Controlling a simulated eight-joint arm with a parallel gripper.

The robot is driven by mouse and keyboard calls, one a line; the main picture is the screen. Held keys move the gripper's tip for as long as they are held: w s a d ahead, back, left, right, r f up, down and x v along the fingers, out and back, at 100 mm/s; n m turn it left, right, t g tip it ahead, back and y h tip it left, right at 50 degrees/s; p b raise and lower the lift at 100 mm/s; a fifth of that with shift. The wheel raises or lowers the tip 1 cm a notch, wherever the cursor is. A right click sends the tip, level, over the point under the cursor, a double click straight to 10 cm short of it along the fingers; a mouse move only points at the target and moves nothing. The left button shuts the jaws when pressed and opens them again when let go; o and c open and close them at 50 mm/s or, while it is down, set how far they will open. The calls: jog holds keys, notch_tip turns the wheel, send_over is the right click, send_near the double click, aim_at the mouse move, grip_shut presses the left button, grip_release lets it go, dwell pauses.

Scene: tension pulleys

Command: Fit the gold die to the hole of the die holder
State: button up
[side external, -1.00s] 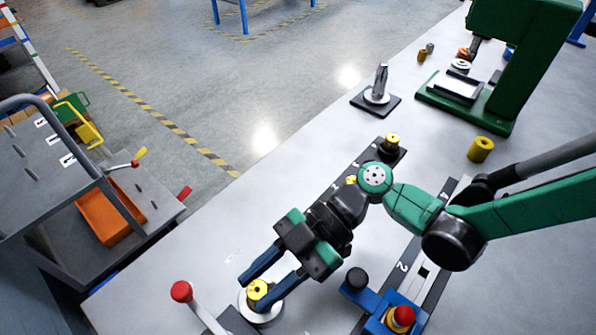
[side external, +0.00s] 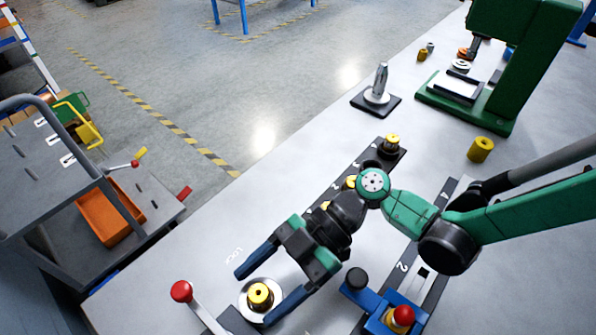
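A gold die (side external: 260,294) with a dark hole in its top stands at the middle of the round silver die holder (side external: 247,308) near the bottom of the side external view. It looks upright; how deep it sits in the hole cannot be told. My gripper (side external: 254,297) has its two blue fingers spread wide, one on each side of the die. Gaps show between the fingers and the die, so it holds nothing. The right finger hides part of the holder's right side.
A dark rack (side external: 397,157) bears several gold pieces behind my wrist. A red-knobbed lever (side external: 181,291) rises left of the holder. A blue fixture with a red knob (side external: 403,315) is at right. A gold cylinder (side external: 480,149) and green press (side external: 545,70) stand farther back.

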jog(key=shift+w, duration=0.1)
jog(key=shift+v, duration=2.8)
jog(key=shift+w+d+r, duration=0.1)
jog(key=shift+r, duration=0.05)
jog(key=w+d+r+m+t+h, duration=0.2)
jog(key=w+d+r+m+t, duration=0.15)
jog(key=d+m, duration=0.25)
jog(key=w+d+r+m+t+h, duration=0.2)
jog(key=w+d+m+t, duration=0.1)
jog(key=d+m+t, duration=0.3)
jog(key=s+d+r+m+t+h, duration=0.1)
jog(key=d+m+t+h, duration=0.1)
jog(key=d+m, duration=0.4)
jog(key=s+d+r+m+t+h, duration=0.1)
jog(key=d+m+h, duration=0.4)
jog(key=d, duration=0.8)
jog(key=shift+s+d+r+m+t+h, duration=0.25)
jog(key=shift+s+m+t, duration=0.3)
jog(key=shift+t, duration=0.3)
jog(key=shift+a, duration=0.1)
